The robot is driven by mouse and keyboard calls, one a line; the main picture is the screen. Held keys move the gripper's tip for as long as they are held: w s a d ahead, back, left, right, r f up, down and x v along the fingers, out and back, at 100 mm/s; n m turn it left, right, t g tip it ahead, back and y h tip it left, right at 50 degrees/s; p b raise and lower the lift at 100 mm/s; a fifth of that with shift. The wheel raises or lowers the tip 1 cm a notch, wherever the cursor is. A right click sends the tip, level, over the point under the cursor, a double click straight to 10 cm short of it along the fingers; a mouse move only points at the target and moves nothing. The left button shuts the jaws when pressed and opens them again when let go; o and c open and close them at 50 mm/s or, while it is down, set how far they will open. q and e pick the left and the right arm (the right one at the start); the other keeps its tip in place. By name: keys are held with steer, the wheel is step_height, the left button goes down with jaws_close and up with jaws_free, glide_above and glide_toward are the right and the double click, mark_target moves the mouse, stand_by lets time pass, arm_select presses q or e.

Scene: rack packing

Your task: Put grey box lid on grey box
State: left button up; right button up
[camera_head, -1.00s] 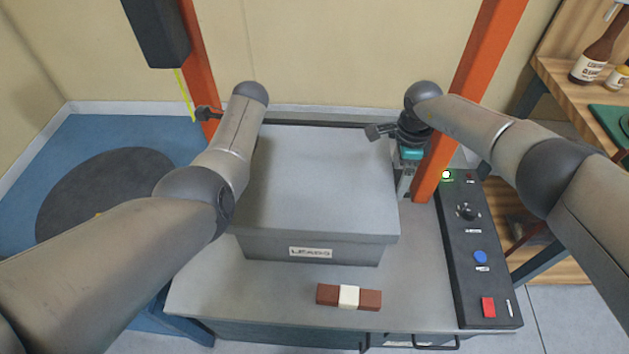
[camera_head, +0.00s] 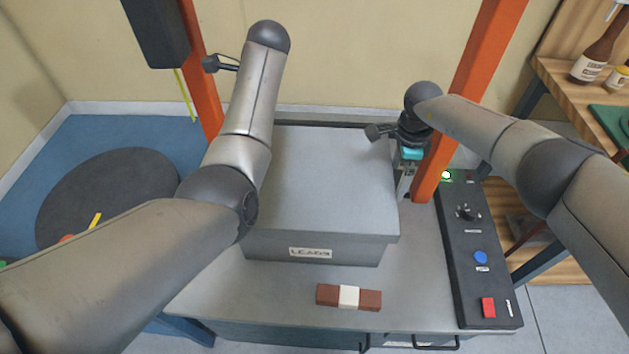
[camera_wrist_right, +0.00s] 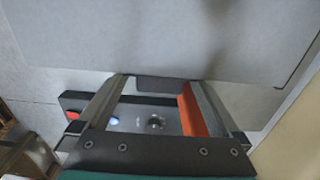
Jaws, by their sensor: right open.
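The grey box (camera_head: 345,253) stands on the grey workbench with a label reading "LEADS" on its front. The flat grey lid (camera_head: 330,185) lies over its top and looks level; my left arm covers its left part. The lid also fills the top of the right wrist view (camera_wrist_right: 160,35). My right gripper (camera_head: 404,188) points down beside the box's right side, near the lid's edge. In the right wrist view its fingers (camera_wrist_right: 160,82) are apart; I cannot tell whether they touch the lid. My left gripper is hidden behind my left arm.
A brown and white block (camera_head: 348,297) lies in front of the box. A black control panel (camera_head: 480,250) with a red and a blue button is at the right. The bench front (camera_head: 240,295) is mostly clear.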

step_height(320, 180, up, 12)
stand_by(0.5)
steer(key=shift+f, duration=0.1)
stand_by(0.9)
